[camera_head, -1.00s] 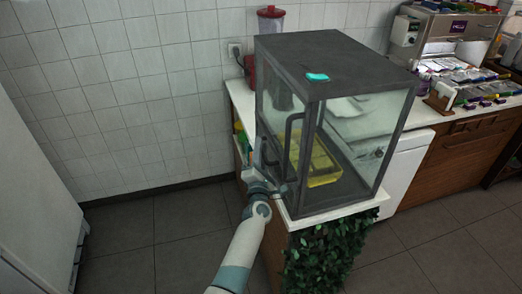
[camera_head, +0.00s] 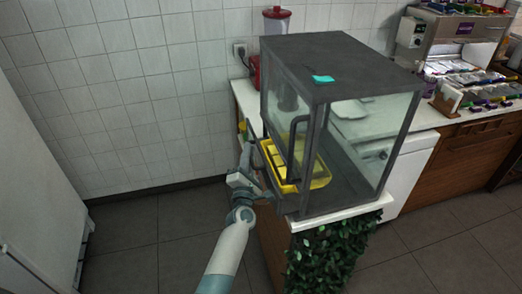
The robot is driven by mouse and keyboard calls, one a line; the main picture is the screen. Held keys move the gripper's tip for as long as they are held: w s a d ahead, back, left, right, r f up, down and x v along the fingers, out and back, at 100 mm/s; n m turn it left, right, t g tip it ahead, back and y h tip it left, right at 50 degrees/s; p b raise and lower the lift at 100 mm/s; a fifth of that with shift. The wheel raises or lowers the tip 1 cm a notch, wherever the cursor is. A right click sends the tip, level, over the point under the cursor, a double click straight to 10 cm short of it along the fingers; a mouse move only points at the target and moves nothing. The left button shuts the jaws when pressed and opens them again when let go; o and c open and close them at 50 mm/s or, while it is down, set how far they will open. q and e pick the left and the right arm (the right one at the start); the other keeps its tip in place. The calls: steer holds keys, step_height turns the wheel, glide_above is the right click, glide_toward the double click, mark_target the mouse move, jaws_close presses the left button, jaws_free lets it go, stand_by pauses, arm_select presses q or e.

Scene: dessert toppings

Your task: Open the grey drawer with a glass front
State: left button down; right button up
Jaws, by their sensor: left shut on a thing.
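The grey glass-fronted case (camera_head: 335,60) stands on a white-topped counter corner. Its low drawer (camera_head: 284,196) projects from the front toward the left, and a yellow tray (camera_head: 318,181) with compartments moves with it, its left part outside the case. My left gripper (camera_head: 257,180) is at the drawer's front and shut, apparently on its handle; the fingertips and the grip are small and partly hidden. A dark upright handle (camera_head: 294,145) shows on the glass above the tray. My right gripper is out of view.
A turquoise item (camera_head: 323,79) lies on top of the case. A red-lidded blender (camera_head: 277,20) stands behind it. Leafy greenery (camera_head: 325,255) covers the counter's front side. The tiled floor (camera_head: 130,225) left of the counter is clear.

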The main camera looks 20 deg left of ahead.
arm_select(q)
steer(key=s+a, duration=1)
steer(key=a, duration=0.5)
steer(key=shift+s+a+b, duration=0.2)
steer(key=shift+s+b, duration=0.05)
steer(key=shift+b, duration=0.05)
steer(key=shift+f, duration=0.1)
steer(key=c, duration=2.1)
jaws_free()
steer(key=shift+b+v, duration=2.6)
steer(key=shift+v, duration=6.1)
